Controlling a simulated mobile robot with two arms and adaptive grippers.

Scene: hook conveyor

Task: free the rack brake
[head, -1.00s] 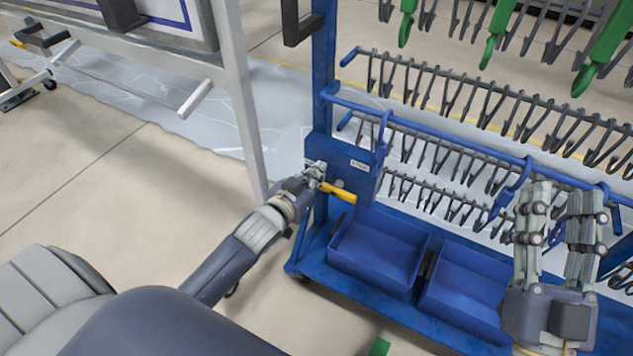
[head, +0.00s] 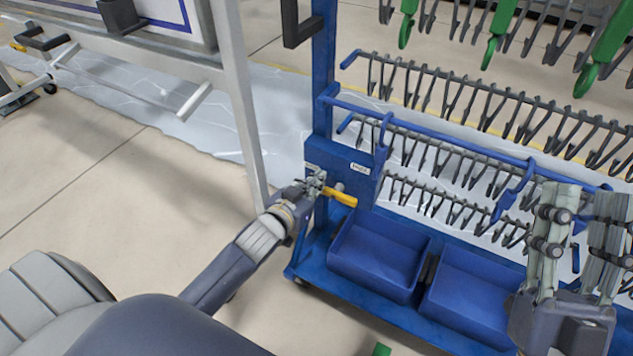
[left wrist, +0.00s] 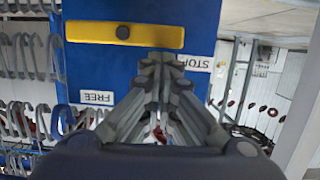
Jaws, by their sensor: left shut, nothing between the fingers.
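The brake lever is a yellow bar (head: 340,197) on the blue plate of the rack post. In the left wrist view the lever (left wrist: 124,36) lies level, with a dark round bolt at its middle. A STOP label (left wrist: 193,62) is by its right end and a FREE label (left wrist: 97,97) is below its left half; both read upside down there. My left gripper (head: 317,182) is shut and empty, its fingertips (left wrist: 165,60) close to the lever's STOP-side end; I cannot tell whether they touch. My right gripper (head: 584,200) is open and empty in front of the rack.
The blue rack carries rows of dark hooks (head: 470,100) and two blue bins (head: 380,258) on its base. Green hanging parts (head: 497,30) are at the top right. A pale frame post (head: 240,110) stands left of the rack.

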